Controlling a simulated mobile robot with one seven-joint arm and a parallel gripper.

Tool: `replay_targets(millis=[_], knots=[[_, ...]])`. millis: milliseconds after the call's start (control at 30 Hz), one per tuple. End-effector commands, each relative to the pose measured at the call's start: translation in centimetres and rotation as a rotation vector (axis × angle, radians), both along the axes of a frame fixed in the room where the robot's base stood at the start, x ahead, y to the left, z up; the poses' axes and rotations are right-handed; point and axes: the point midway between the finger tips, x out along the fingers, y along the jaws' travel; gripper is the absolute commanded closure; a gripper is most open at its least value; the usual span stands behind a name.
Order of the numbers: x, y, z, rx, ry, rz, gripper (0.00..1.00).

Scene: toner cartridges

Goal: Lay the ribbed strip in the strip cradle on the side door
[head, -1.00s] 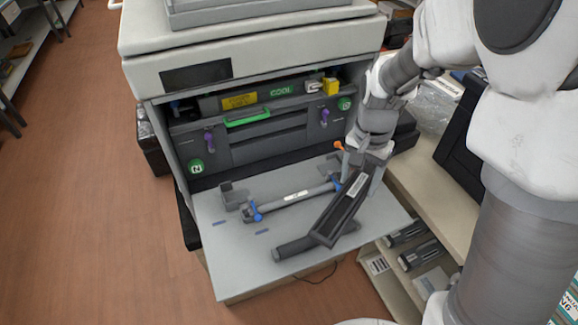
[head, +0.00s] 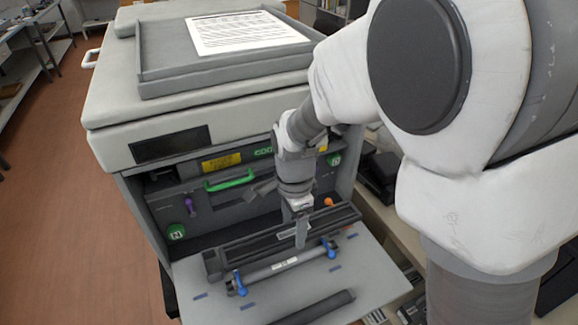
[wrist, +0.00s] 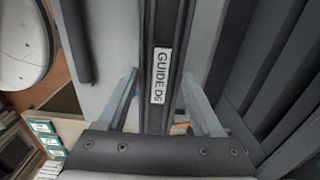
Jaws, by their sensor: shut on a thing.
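The ribbed strip (head: 250,243), a long dark bar, lies level along the rear of the side door (head: 375,275), behind the blue-ended roller. In the wrist view the strip (wrist: 164,28) runs between my fingers and its label reads "GUIDE D5". My gripper (head: 302,232) is shut on it near the middle; the wrist view shows one finger of my gripper (wrist: 160,80) on each side. A grey bracket of the strip cradle (head: 212,265) shows at the strip's left end. The rest of the cradle is hidden, and I cannot tell whether the strip rests fully in it.
A grey roller (head: 270,270) with blue end clips lies just in front of the strip. A dark cylinder (head: 318,308) lies near the door's front edge. The printer's inner panel, with a green handle (head: 229,180), stands close behind the strip. The door's right side is clear.

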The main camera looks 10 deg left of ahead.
Motion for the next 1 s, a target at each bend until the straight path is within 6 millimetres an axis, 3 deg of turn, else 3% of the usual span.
replay_targets(millis=[100, 300, 467, 700, 1000], knots=[[0.8, 2.3, -1.6, -0.001, 0.002, 0.002, 1.00], [1.7, 4.6, -3.0, 0.000, 0.000, 0.001, 1.00], [1.9, 5.0, -3.6, 0.001, -0.001, 0.000, 1.00], [1.8, 4.9, -7.0, -0.002, 0.003, -0.001, 1.00], [1.9, 5.0, -7.3, 0.001, -0.001, 0.000, 1.00]])
